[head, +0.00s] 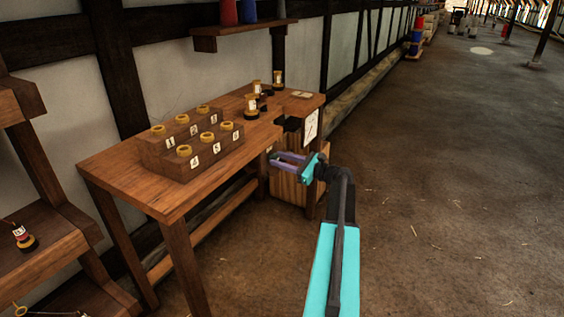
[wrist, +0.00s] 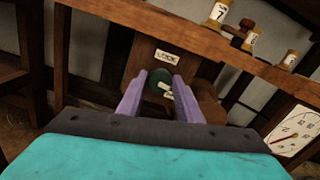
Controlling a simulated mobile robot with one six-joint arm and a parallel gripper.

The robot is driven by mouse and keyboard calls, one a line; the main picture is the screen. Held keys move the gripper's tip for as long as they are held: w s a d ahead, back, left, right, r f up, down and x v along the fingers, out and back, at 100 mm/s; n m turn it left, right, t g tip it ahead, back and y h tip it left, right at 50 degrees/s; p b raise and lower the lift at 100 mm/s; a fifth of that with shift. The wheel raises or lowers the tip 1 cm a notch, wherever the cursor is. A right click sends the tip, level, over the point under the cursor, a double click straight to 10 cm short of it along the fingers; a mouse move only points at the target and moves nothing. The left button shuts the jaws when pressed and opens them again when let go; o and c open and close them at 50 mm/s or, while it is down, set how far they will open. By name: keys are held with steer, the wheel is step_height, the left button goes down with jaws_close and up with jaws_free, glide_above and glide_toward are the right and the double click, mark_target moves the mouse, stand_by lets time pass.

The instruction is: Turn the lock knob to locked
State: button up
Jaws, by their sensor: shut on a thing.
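A small pale label (wrist: 168,96) shows just below the knob, partly unreadable. My gripper (wrist: 159,78) has its two purple fingers on either side of the knob, shut on it. The view looks tilted, and I cannot tell the knob's turn position. In the head view my gripper (head: 274,160) reaches in at the right end of the workbench (head: 133,165); the knob is not discernible there.
A dial with a red needle (wrist: 293,133) is close right of my gripper in the wrist view. Labelled jars (head: 251,105) and a stepped wooden block (head: 176,166) with several yellow-topped pieces stand on the bench. A shelf (head: 58,232) stands left. Floor at right is open.

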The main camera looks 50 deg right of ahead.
steer(key=n+b, duration=0.4)
steer(key=n, duration=0.2)
steer(key=n+b, duration=0.4)
steer(key=n, duration=0.3)
steer(key=n+b, duration=0.5)
steer(key=n, duration=0.1)
steer(key=shift+a+f+n, duration=0.15)
steer(key=shift+f+n, duration=0.15)
steer(key=o, duration=1)
steer(key=shift+s, duration=0.15)
steer(key=p+v, duration=0.2)
steer(key=v, duration=1.1)
steer(key=shift+s+p, duration=0.3)
steer(key=shift+p, duration=0.05)
